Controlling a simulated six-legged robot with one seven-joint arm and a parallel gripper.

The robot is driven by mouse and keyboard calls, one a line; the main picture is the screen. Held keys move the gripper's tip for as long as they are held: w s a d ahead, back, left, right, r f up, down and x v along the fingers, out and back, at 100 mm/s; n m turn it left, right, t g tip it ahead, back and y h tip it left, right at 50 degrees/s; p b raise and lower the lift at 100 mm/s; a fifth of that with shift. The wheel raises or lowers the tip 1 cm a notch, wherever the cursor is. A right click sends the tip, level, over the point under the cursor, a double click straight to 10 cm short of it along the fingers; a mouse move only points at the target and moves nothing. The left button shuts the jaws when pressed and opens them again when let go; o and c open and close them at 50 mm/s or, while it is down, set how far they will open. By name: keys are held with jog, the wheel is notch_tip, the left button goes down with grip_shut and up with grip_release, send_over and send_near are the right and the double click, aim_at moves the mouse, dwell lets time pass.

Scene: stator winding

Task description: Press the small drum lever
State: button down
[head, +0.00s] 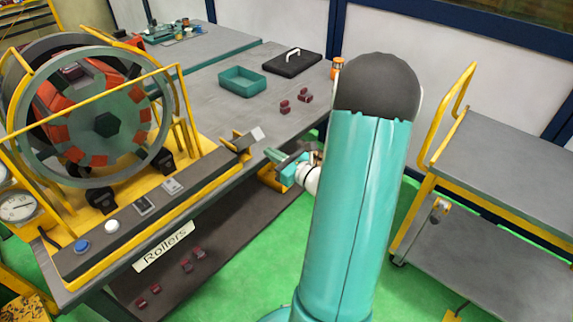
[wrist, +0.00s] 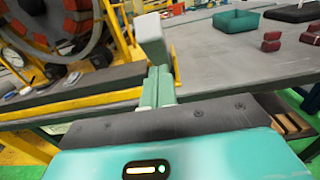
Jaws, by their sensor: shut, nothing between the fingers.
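The small drum lever (head: 249,140) has a pale grey block-shaped handle and a yellow base at the right end of the drum machine's front panel. In the wrist view its handle (wrist: 151,38) stands tilted just beyond my fingertips, seeming to overlap them in the picture. My gripper (head: 271,155) is right of and slightly below the lever in the head view, with its green fingers pointing at it. The fingers (wrist: 159,72) are shut and empty. I cannot tell whether they touch the handle.
The large drum (head: 100,115) stands behind yellow rails at the left. The panel carries a blue button (head: 81,245) and a white button (head: 111,227). A teal tray (head: 242,81), a black case (head: 292,62) and dark red blocks lie on the grey table (head: 215,95). A trolley (head: 510,170) stands right.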

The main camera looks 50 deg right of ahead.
jog(key=shift+w+r, duration=0.8)
jog(key=shift+r, duration=0.1)
